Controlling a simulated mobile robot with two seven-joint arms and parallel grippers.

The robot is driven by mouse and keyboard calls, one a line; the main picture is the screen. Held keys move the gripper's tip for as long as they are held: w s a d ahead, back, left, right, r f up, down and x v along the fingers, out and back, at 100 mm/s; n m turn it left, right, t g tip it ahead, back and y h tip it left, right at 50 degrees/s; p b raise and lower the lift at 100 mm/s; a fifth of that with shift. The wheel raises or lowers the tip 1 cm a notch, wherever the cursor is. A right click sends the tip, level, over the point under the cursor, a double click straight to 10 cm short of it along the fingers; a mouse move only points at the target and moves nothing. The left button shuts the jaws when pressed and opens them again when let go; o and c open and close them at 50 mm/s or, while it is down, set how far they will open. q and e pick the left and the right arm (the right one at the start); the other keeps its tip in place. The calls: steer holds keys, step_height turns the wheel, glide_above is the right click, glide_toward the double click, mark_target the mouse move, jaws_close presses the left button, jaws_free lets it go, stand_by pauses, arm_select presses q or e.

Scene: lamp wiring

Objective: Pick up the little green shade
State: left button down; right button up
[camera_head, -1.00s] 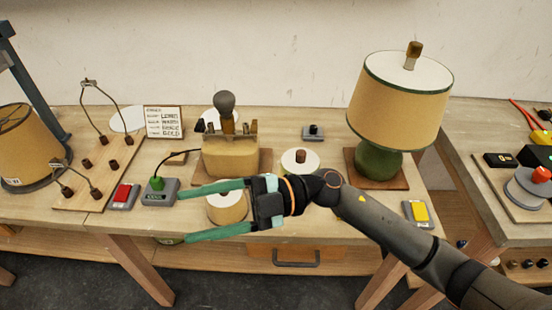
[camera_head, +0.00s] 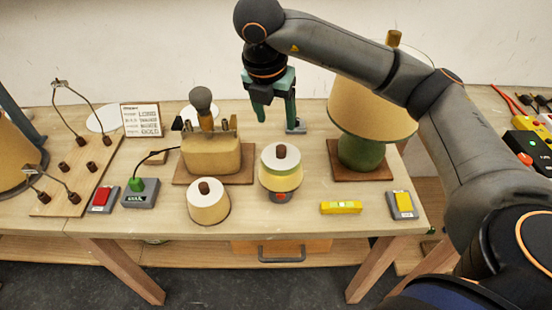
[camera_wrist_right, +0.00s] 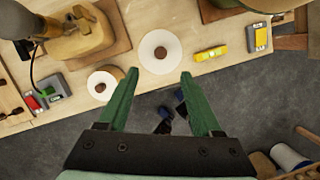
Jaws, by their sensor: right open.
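A little shade with a green-tinted rim (camera_head: 281,178), a white top and a brown knob stands at the table's middle. My left gripper is out of view.
A large lamp (camera_head: 361,152) stands right of the gripper, partly behind my arm. A tan block with a grey bulb (camera_head: 211,157) stands to the left. A yellow level (camera_head: 341,207) and a yellow-switch box (camera_head: 403,205) lie to the front right. A card (camera_head: 141,119) stands at the back left.

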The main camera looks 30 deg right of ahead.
glide_above(281, 148)
steer(key=a, duration=0.2)
steer(key=f, duration=0.3)
steer(key=s+f+b, duration=0.1)
steer(key=f, duration=0.1)
steer(key=shift+d+f, duration=0.2)
steer(key=shift+f, duration=0.05)
steer(key=shift+p+x, duration=0.65)
steer(key=shift+x, duration=2.05)
jaws_close()
steer(key=shift+r, duration=0.1)
